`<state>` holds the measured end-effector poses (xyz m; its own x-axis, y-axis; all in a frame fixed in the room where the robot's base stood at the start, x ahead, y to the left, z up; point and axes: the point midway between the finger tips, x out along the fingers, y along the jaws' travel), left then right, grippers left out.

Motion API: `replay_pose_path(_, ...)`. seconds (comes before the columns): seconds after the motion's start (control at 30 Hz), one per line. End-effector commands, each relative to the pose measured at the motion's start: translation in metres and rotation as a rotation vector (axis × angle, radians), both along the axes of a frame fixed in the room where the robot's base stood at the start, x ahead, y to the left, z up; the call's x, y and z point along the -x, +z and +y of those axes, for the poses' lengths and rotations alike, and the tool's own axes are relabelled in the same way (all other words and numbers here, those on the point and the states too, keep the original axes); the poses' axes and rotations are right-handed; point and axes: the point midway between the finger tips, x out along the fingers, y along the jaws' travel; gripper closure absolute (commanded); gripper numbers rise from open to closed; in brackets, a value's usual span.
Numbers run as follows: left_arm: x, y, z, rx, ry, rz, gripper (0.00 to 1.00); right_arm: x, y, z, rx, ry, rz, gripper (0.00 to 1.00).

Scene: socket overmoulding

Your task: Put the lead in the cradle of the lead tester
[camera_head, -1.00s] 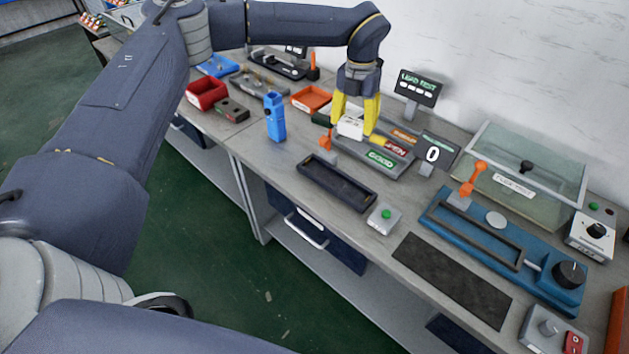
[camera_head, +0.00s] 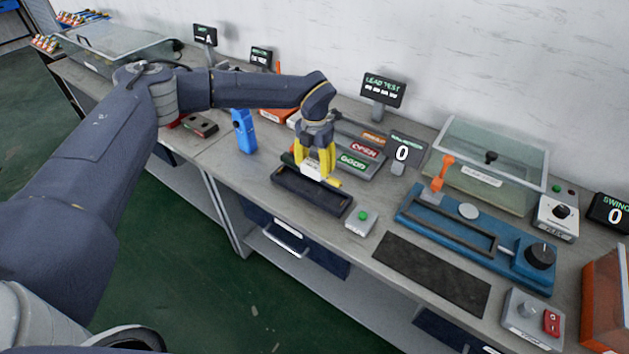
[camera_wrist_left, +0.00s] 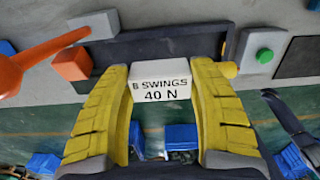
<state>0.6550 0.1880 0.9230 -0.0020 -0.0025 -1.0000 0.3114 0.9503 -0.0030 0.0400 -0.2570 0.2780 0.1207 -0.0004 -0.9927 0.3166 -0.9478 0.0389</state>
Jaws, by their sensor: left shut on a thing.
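My left gripper (camera_head: 317,170) has its yellow fingers shut on a white block, which I take to be part of the lead (camera_wrist_left: 161,82). The block reads "B SWINGS 40 N" in the left wrist view. A yellow end (camera_head: 335,182) sticks out to the right of the fingers and a dark green part (camera_head: 288,158) to the left. The gripper hangs over the rear edge of a long dark tray (camera_head: 287,196). Behind it is the lead tester (camera_head: 350,172), with GOOD and OPEN plates and a LEAD TEST display (camera_head: 382,90). Its cradle is hard to make out. My right gripper is out of view.
A green-button box (camera_head: 361,221) stands right of the tray. A blue fixture (camera_head: 475,235) with an orange lever (camera_head: 442,172) and a dark mat (camera_head: 430,272) lie further right. In the left wrist view an orange lever (camera_wrist_left: 40,48) stands close beside the left finger.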

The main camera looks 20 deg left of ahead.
Motion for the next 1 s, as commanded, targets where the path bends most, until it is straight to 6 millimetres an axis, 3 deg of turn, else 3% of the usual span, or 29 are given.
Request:
replay_pose_path(0.1,0.000,-0.017,0.000,0.000,0.000,0.000,0.71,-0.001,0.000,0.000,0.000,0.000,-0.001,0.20)
replay_pose_path(0.47,0.000,-0.034,0.000,0.000,0.000,-0.001,0.71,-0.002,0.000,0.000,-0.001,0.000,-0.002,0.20)
replay_pose_path(0.8,0.000,-0.070,0.000,0.000,0.000,0.000,0.71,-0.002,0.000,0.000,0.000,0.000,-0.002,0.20)
replay_pose_path(1.0,0.000,-0.071,0.000,0.000,0.000,-0.001,0.71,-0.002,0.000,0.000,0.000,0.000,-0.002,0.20)
